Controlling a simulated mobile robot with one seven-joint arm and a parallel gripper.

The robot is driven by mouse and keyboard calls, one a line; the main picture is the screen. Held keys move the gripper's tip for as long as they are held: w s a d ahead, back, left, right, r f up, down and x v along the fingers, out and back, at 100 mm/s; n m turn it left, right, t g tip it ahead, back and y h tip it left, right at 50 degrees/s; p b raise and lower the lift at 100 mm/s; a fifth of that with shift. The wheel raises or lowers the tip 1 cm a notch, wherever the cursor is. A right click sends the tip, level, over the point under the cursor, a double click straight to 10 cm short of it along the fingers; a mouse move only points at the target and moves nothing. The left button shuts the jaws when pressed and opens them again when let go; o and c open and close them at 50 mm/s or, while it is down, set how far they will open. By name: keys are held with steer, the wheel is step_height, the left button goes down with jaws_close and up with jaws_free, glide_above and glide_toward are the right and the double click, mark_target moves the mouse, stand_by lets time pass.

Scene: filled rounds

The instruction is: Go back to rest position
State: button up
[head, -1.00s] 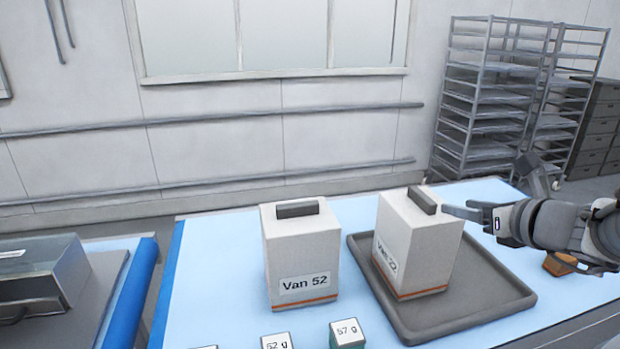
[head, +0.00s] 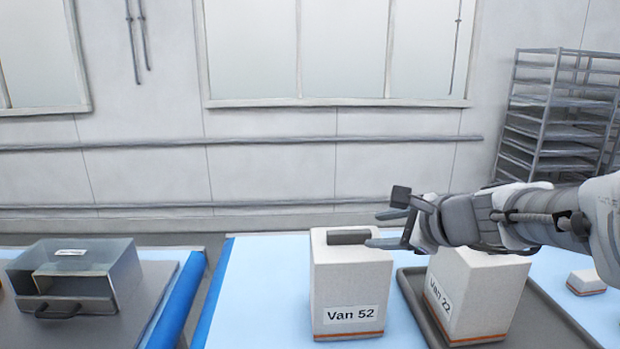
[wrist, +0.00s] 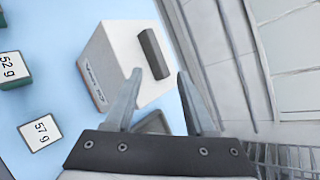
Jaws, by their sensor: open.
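My gripper (head: 380,229) is open and empty in the head view. Its fingers point left, near the top right of the white box labelled Van 52 (head: 350,285). In the wrist view my gripper (wrist: 158,88) shows both fingers spread, with the Van 52 box (wrist: 110,65) and its dark handle (wrist: 153,54) beyond them. I cannot tell whether a finger touches the box. A second white box labelled Van 22 (head: 470,295) stands on a dark grey tray (head: 560,325), partly hidden behind my arm.
Small blocks marked 57 g (wrist: 40,132) and 52 g (wrist: 10,68) lie on the light blue table. A small white block (head: 587,282) lies at the right. A clear-topped case (head: 75,275) stands on the left table. A rack (head: 560,115) stands against the back wall.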

steer(key=s+a+f+n+g+h, duration=0.15)
steer(key=s+a+n+g, duration=0.3)
steer(key=s+n, duration=0.75)
steer(key=s+d+f+n+h, duration=0.1)
steer(key=s+d+n+h, duration=0.1)
steer(key=s+n, duration=0.2)
steer(key=s+d+f+n+h+p, duration=0.1)
steer(key=s+d+f+n+h, duration=0.1)
steer(key=s+n, duration=0.3)
steer(key=shift+s+d+f, duration=0.25)
steer(key=shift+s+d, duration=0.15)
steer(key=shift+s, duration=0.45)
